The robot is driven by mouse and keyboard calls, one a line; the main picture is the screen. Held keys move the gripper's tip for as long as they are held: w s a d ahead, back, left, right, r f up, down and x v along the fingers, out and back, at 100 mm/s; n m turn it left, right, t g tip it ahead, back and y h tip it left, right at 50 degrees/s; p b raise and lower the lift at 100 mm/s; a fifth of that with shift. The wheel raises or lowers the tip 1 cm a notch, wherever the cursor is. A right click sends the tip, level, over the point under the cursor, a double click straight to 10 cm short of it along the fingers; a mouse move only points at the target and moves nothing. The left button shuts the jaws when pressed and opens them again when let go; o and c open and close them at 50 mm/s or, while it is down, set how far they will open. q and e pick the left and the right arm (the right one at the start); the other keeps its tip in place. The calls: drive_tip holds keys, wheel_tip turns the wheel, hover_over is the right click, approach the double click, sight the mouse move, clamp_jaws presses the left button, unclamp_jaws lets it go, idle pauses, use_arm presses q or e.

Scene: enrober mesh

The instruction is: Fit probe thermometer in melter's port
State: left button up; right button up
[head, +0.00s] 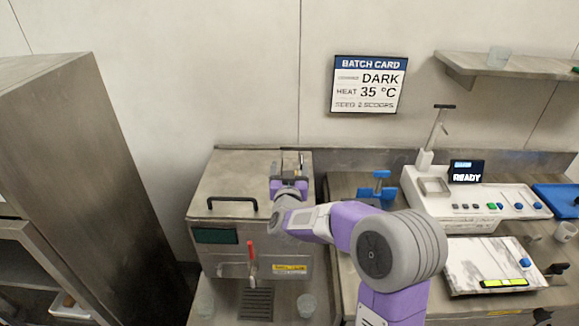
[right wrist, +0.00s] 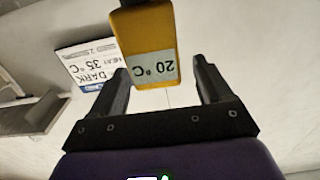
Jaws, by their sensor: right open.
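The melter (head: 235,180) is a steel box with a black lid handle, a dark green display and a red-handled tap. My right gripper (head: 287,165) is over the right part of its top, toward the back. In the right wrist view, the yellow probe thermometer (right wrist: 145,42), reading 20 °C upside down, shows beyond and between the open fingers of my right gripper (right wrist: 160,68). Gaps show at both sides of it, so it is not clamped. The probe's tip and the melter's port are hidden, so I cannot tell whether the probe sits in it. My left gripper is out of view.
A blue stand (head: 377,188) is right of the melter. Further right are a white machine (head: 470,205) with a READY screen and a marble slab (head: 485,262). The batch card (head: 369,84) hangs on the wall. A tall steel cabinet (head: 75,140) stands left.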

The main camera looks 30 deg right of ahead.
drive_tip(key=v, duration=0.6)
drive_tip(key=shift+s+a, duration=0.15)
drive_tip(key=shift+r, duration=0.15)
